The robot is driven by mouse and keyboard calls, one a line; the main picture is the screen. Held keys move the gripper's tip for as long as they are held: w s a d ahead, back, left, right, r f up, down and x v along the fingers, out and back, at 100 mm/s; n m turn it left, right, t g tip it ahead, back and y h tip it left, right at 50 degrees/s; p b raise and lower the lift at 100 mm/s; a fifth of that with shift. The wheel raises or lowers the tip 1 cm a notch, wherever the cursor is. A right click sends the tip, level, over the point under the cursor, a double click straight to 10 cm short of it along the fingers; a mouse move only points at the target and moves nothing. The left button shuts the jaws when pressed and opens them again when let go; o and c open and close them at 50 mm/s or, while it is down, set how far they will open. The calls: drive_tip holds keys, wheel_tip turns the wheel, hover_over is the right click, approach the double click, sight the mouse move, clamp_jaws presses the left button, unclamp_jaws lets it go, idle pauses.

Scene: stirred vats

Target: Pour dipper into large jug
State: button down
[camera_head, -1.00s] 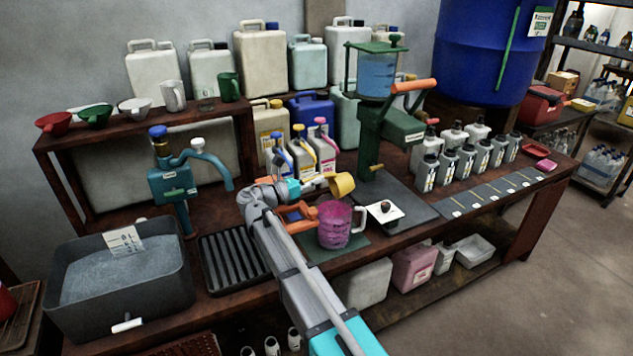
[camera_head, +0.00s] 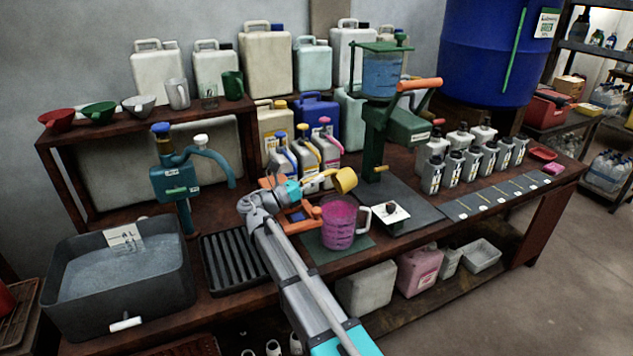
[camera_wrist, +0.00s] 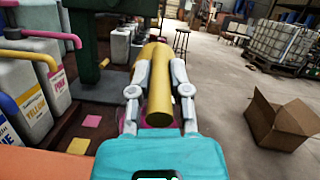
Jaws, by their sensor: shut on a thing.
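My gripper (camera_head: 297,189) is shut on the handle of the yellow dipper (camera_head: 346,180). The dipper's cup is held above the large jug, near its rim. The large jug (camera_head: 338,230) is clear with pink contents and a pale handle on its right, and it stands on a dark green mat (camera_head: 316,246). In the wrist view the yellow dipper (camera_wrist: 159,95) lies between my gripper's two fingers (camera_wrist: 158,80). The jug is mostly hidden there behind the gripper; a bit of pink shows beneath. I cannot tell whether liquid is in the dipper.
An orange stand (camera_head: 299,215) is close by the jug's left. A white square plate with a dark knob (camera_head: 389,213) lies to its right. Coloured-handled jugs (camera_head: 305,158) stand behind, and a green press (camera_head: 392,125) behind right. A black drain rack (camera_head: 234,260) lies left.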

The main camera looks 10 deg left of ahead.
drive_tip(key=shift+s+a+r+t+h+b, duration=0.15)
drive_tip(key=shift+s+a+t+h+b, duration=0.35)
drive_tip(key=shift+b, duration=0.65)
idle(1.9)
